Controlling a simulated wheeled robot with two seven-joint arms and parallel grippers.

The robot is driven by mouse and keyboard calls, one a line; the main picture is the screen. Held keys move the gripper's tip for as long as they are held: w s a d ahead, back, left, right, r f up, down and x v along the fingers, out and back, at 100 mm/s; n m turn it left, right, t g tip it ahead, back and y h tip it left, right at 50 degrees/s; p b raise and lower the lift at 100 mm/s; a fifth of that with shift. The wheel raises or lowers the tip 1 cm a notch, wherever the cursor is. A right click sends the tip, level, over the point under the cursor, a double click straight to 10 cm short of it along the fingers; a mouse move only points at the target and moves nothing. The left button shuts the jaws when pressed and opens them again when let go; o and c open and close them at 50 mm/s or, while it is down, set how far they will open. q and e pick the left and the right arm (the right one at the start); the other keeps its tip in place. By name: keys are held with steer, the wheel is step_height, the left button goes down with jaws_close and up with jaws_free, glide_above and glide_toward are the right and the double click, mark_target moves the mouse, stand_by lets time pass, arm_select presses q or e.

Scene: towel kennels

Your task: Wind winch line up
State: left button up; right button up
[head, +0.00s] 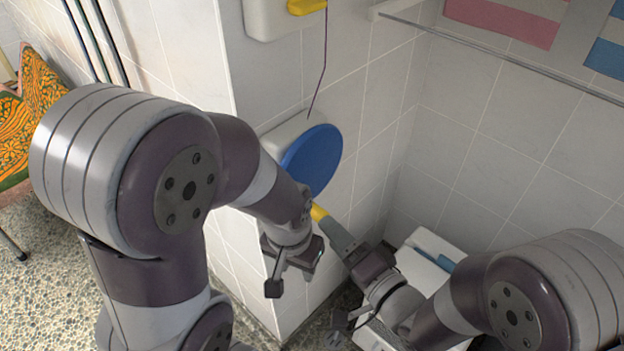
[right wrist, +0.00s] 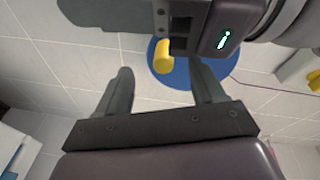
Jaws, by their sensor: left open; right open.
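The winch is a blue disc (head: 313,160) on a white housing (head: 284,135) fixed to the tiled wall, with a yellow knob (head: 318,212) at its lower side. A thin purple line (head: 322,75) runs from the upper wall unit down toward the winch. My right gripper (head: 330,228) is open beside the yellow knob. In the right wrist view, the knob (right wrist: 163,57) shows beyond the gap between the open fingers (right wrist: 162,80), and I see no grip on it. My left gripper (head: 292,274) is open and empty, below the disc and left of my right gripper.
A white wall unit with a yellow part (head: 306,6) is above the winch. A white box with a blue strip (head: 436,258) stands low at the right. A metal rail (head: 500,58) crosses the right wall under striped towels (head: 510,18). A patterned orange cloth (head: 28,110) is at far left.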

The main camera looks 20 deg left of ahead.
mark_target(315, 210)
steer(key=shift+r, duration=0.1)
steer(key=x, duration=0.3)
steer(key=b+x, duration=0.1)
steer(key=x, duration=0.3)
steer(key=shift+w+a+r, duration=0.15)
steer(key=shift+w+r, duration=0.1)
steer(key=shift+w, duration=0.05)
jaws_close()
steer(key=shift+r, duration=0.1)
